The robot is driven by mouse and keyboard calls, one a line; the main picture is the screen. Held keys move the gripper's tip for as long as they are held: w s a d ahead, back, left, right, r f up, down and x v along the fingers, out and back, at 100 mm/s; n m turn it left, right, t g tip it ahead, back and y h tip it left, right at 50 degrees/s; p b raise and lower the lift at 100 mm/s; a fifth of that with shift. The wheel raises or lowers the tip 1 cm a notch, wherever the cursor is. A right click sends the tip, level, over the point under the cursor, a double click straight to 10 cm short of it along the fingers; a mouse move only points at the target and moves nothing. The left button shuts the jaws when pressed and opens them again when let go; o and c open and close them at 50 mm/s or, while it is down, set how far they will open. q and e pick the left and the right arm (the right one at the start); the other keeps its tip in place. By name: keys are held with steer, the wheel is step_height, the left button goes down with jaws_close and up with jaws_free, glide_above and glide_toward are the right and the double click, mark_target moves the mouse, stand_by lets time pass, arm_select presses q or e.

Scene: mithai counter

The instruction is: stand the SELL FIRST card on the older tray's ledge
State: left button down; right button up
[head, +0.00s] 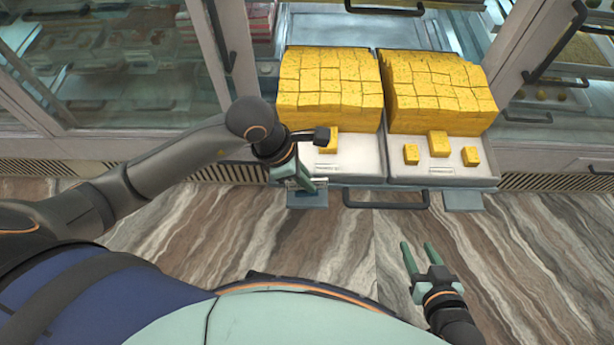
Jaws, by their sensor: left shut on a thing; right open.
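Two pale trays hold stacked yellow sweets: the left tray (345,160) and the right tray (400,176). A blue-grey ledge (312,201) juts from the left tray's front, and a matching ledge (463,201) from the right tray's front. My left gripper (306,184) is at the left ledge, shut on a small thin thing, apparently the SELL FIRST card, mostly hidden by the fingers; its lettering cannot be read. I cannot tell whether it touches the ledge. My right gripper (418,257) is open and empty over the floor, below and right of the trays.
Small labels lie on the left tray (327,167) and right tray (441,170), too small to read. A dark drawer handle (386,206) runs between the ledges. Glass cabinets flank the trays. The striped floor (540,260) at the right is clear.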

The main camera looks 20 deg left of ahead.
arm_select(q)
steer(key=shift+f+b, duration=0.3)
steer(key=shift+f, duration=0.1)
steer(key=shift+f+b, duration=0.3)
steer(key=shift+f, duration=0.15)
arm_select(e)
steer(key=w+r+t, duration=0.3)
steer(key=w+r, duration=0.1)
steer(key=r, duration=0.2)
steer(key=shift+w+r+n+y, duration=0.15)
steer(key=shift+r+n+y, duration=0.05)
steer(key=shift+n+y, duration=0.2)
arm_select(q)
steer(key=c, duration=1)
jaws_free()
steer(key=shift+c, duration=0.2)
steer(key=shift+o, duration=0.6)
arm_select(e)
steer(key=shift+s+f, duration=0.2)
steer(key=shift+f, duration=0.1)
